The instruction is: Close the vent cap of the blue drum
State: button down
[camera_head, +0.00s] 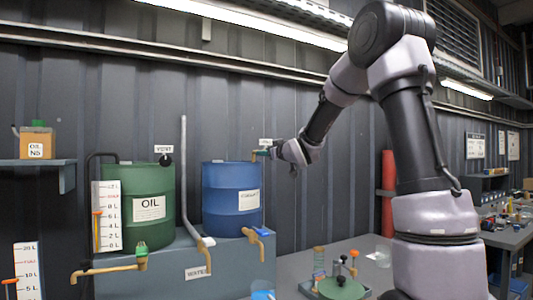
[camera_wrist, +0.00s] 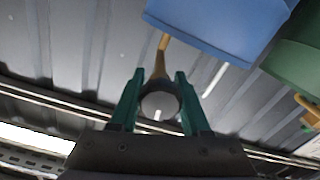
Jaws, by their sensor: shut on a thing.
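The blue drum (camera_head: 222,205) stands on a grey bench, with a white label on its front. My gripper (camera_head: 262,153) is at the drum's upper right edge, by a small white sign. In the wrist view, the green fingers of my gripper (camera_wrist: 158,103) are on both sides of a round, dark grey vent cap (camera_wrist: 159,104) and shut on it. A brass-coloured stem (camera_wrist: 163,58) runs from the cap toward the blue drum, which also shows in that view (camera_wrist: 215,25). In the head view the cap is hidden by my gripper.
A green oil drum (camera_head: 150,230) stands left of the blue drum, with its black vent knob (camera_head: 166,160). A grey upright pipe (camera_head: 185,170) stands between the drums. Brass taps (camera_head: 263,232) stick out in front. A corrugated wall is behind.

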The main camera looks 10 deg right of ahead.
jog(key=shift+f+m, duration=0.15)
jog(key=shift+m, duration=0.45)
jog(key=shift+c, duration=1.8)
grip_release()
jog(key=shift+s, duration=0.1)
jog(key=v, duration=1)
jog(key=shift+s+d, duration=0.15)
jog(key=shift+s, duration=0.2)
